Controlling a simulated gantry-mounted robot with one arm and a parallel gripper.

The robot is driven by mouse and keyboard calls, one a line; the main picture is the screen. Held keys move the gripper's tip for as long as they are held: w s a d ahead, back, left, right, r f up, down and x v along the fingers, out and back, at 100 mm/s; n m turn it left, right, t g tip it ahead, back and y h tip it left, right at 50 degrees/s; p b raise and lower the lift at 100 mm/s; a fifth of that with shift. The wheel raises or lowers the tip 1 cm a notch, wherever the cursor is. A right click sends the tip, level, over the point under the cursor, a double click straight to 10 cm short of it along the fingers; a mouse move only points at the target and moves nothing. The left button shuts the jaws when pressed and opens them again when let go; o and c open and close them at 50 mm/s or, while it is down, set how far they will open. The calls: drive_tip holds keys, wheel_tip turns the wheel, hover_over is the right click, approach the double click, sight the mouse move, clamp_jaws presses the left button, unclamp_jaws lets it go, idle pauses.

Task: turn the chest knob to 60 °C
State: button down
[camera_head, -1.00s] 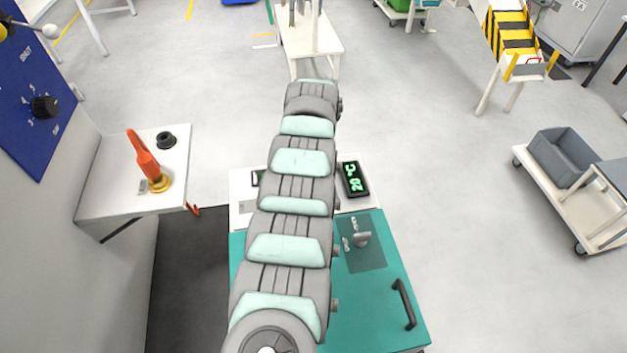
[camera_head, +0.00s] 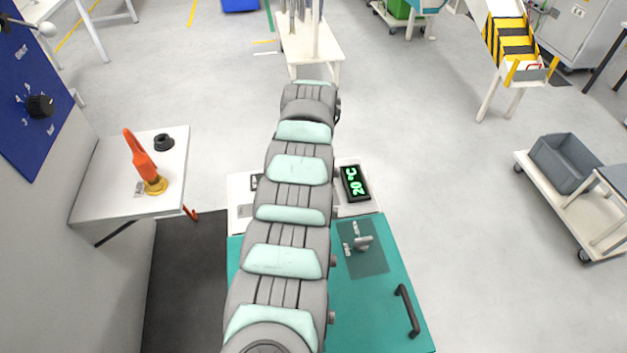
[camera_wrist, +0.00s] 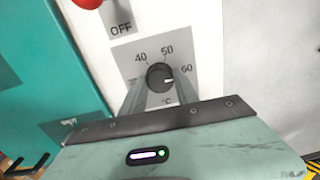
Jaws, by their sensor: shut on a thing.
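The chest knob (camera_wrist: 160,77) is a round black dial on a grey scale plate, in the wrist view. The plate shows 40, 50, 60 and °C, with a lower number at the left partly hidden. The knob's white mark points right, close to the 60 and slightly below it. My gripper (camera_wrist: 159,88) reaches up from below, its two fingers on either side of the knob and shut on it. The teal chest (camera_head: 375,300) is in the head view, with a display (camera_head: 355,183) reading 20 °C in green. My arm hides the knob there.
A red button (camera_wrist: 88,3) and an OFF label sit above the knob plate. A side shelf (camera_head: 115,200) with an orange-handled tool (camera_head: 143,160) stands to the left. The chest's lid has a latch (camera_head: 362,242) and a black handle (camera_head: 408,310).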

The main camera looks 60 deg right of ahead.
drive_tip(key=c, duration=0.9)
unclamp_jaws()
drive_tip(key=r, duration=1)
drive_tip(key=shift+s+a+r, duration=0.1)
drive_tip(key=shift+a+r, duration=0.1)
drive_tip(key=shift+r, duration=0.2)
drive_tip(key=shift+r, duration=0.1)
